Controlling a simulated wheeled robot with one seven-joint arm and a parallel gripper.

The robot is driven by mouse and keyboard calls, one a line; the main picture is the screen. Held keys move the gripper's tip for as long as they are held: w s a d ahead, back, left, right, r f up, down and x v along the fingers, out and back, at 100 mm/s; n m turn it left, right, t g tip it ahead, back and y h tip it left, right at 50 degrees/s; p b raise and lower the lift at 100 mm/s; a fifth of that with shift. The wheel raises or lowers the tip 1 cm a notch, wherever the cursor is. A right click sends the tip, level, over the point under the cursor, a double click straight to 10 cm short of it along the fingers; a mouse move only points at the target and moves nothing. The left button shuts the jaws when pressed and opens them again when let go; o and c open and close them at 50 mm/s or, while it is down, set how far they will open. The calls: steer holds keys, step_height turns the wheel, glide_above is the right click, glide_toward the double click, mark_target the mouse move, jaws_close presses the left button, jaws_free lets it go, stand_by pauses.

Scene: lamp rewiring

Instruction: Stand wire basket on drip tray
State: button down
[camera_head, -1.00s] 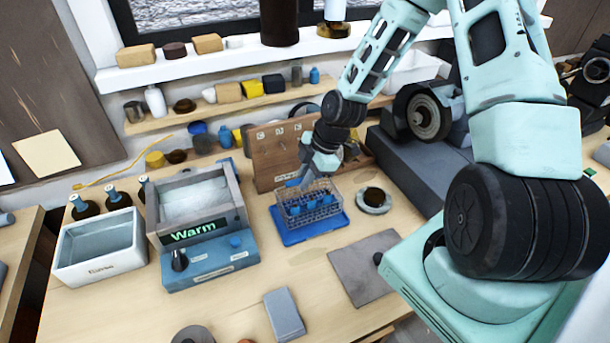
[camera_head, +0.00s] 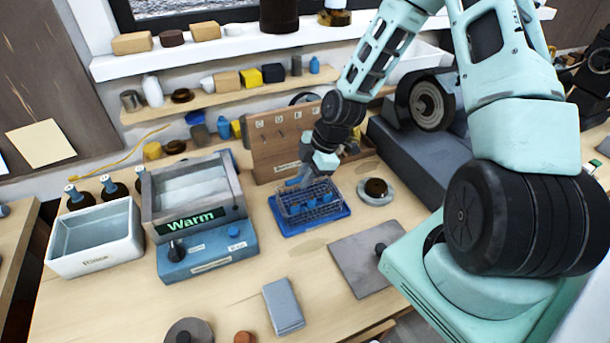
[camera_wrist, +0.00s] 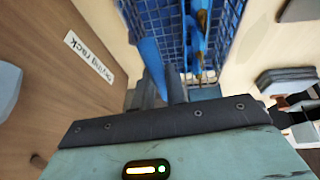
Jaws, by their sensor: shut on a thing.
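The wire basket (camera_head: 325,212) is a blue mesh basket with several blue pieces inside. In the head view it is upright and within the outline of the blue drip tray (camera_head: 291,230). I cannot tell whether its base touches the tray. My gripper (camera_head: 299,181) is at the basket's back left side, shut on its blue handle. In the wrist view my gripper (camera_wrist: 160,88) pinches the blue handle, with the basket mesh (camera_wrist: 168,20) beyond the fingertips. The tray is mostly hidden there.
A wooden drying rack (camera_head: 265,140) stands close behind the basket. A blue-based warming bath (camera_head: 208,262) is at left, beside a white trough (camera_head: 95,262). A small dish (camera_head: 375,197) sits right of the tray. A grey mat (camera_head: 365,265) lies in front right.

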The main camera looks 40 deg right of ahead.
steer(key=shift+f, duration=0.1)
steer(key=c, duration=1.3)
jaws_free()
steer(key=shift+c, duration=0.2)
steer(key=v, duration=1.7)
steer(key=shift+d, duration=0.15)
steer(key=s+a+m+g+h+b, duration=0.1)
steer(key=s+a+m, duration=0.3)
steer(key=s+a, duration=0.6)
steer(key=s+a+m+g+h+b, duration=0.1)
steer(key=s+a+m+b, duration=0.3)
steer(key=s+a, duration=0.6)
steer(key=a+h, duration=0.1)
steer(key=a, duration=0.4)
steer(key=shift+s, duration=0.25)
